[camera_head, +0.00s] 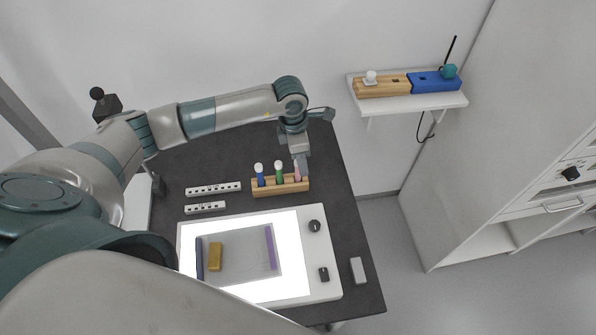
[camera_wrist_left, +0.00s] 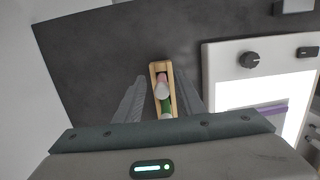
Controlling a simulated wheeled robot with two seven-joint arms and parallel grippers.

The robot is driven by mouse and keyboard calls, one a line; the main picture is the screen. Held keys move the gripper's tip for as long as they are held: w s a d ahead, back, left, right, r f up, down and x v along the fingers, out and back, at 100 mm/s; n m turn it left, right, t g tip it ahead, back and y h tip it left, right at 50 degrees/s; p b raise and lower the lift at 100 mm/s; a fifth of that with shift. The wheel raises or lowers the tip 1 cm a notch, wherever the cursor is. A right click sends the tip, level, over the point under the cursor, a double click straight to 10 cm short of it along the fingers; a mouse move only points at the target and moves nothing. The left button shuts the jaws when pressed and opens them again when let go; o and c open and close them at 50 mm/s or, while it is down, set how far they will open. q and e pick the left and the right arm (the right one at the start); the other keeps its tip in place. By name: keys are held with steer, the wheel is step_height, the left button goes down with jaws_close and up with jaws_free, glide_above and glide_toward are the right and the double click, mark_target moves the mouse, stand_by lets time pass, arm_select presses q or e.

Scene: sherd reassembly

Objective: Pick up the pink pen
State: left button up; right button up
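The pink pen (camera_head: 297,176) stands upright at the right end of a wooden pen holder (camera_head: 282,188), beside a green pen (camera_head: 279,172) and a blue pen (camera_head: 260,175). My left gripper (camera_head: 301,168) is directly above the pink pen and partly hides it. In the left wrist view, its two fingers (camera_wrist_left: 158,98) are spread apart on either side of the holder (camera_wrist_left: 155,68). The pink pen (camera_wrist_left: 162,88) shows between them with the green pen behind it. I cannot tell whether the fingers touch the pen. My right gripper is not in view.
A lit white light panel (camera_head: 322,285) lies in front of the holder, with a grey sheet, a yellow block (camera_head: 215,257) and a purple strip (camera_head: 270,247). Two white strips (camera_head: 212,188) lie left of the holder. A wall shelf (camera_head: 420,102) is at the back right.

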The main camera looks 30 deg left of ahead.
mark_target(300, 180)
arm_select(q)
steer(key=f, duration=0.1)
steer(key=f+b, duration=0.1)
steer(key=f, duration=0.1)
steer(key=f+b, duration=0.1)
steer(key=shift+s+a+f, duration=0.2)
steer(key=shift+s+f, duration=0.05)
steer(key=shift+f, duration=0.4)
steer(key=shift+w, duration=0.1)
jaws_close()
